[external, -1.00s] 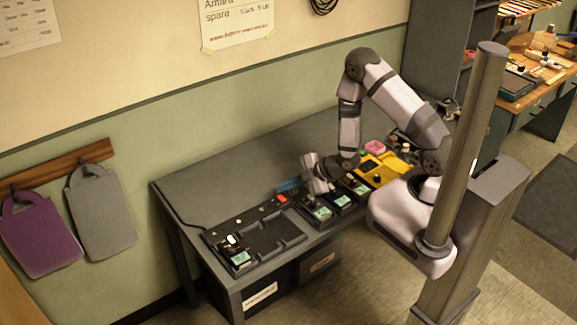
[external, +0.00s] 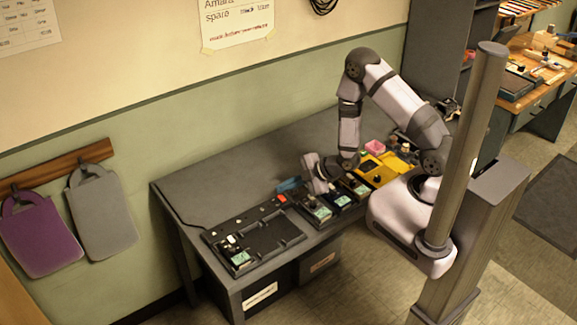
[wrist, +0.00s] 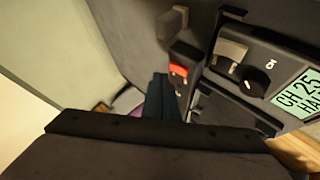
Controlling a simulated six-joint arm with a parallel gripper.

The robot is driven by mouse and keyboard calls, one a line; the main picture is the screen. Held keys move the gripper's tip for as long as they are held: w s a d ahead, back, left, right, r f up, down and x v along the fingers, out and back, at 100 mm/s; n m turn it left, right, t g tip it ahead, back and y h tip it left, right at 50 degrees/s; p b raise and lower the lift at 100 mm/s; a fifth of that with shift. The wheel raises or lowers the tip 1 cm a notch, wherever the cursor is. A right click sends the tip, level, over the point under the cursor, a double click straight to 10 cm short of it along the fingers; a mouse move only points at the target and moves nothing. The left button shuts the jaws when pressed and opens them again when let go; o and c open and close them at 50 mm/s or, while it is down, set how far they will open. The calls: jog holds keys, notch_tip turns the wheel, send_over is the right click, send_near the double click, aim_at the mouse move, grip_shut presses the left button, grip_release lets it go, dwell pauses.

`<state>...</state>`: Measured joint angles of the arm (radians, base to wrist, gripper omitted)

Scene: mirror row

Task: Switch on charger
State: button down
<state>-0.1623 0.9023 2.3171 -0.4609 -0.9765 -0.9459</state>
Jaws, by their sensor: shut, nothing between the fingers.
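My gripper (external: 289,184) is shut and empty. Its dark blue fingers (wrist: 162,97) point to the left over the bench, just beside a red rocker switch (wrist: 179,71) on a black block. In the external view the red switch (external: 282,198) is just in front of the fingertips; I cannot tell whether they touch. I cannot tell which unit the switch belongs to.
A large black tray unit (external: 273,238) lies at the left end of the bench (external: 210,185). Several green-labelled units (external: 342,200) and a yellow tray (external: 378,177) stand to the right. The rear left of the bench is clear.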

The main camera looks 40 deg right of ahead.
aim_at(286, 200)
jog(key=shift+f, duration=0.1)
dwell(0.3)
jog(key=shift+f+b, duration=0.3)
jog(key=shift+b, duration=0.2)
jog(key=shift+w+f+b, duration=0.1)
jog(key=shift+f+b, duration=0.2)
dwell(0.6)
jog(key=shift+r, duration=0.1)
jog(key=shift+r+p, duration=0.45)
jog(key=shift+r, duration=0.2)
dwell(0.4)
jog(key=shift+s+r+p, duration=0.25)
jog(key=shift+r+p, duration=0.7)
jog(key=shift+r, duration=0.3)
jog(key=shift+s+r+p, duration=0.2)
jog(key=shift+r+p, duration=0.7)
jog(key=shift+r, duration=0.35)
jog(key=shift+d, duration=0.1)
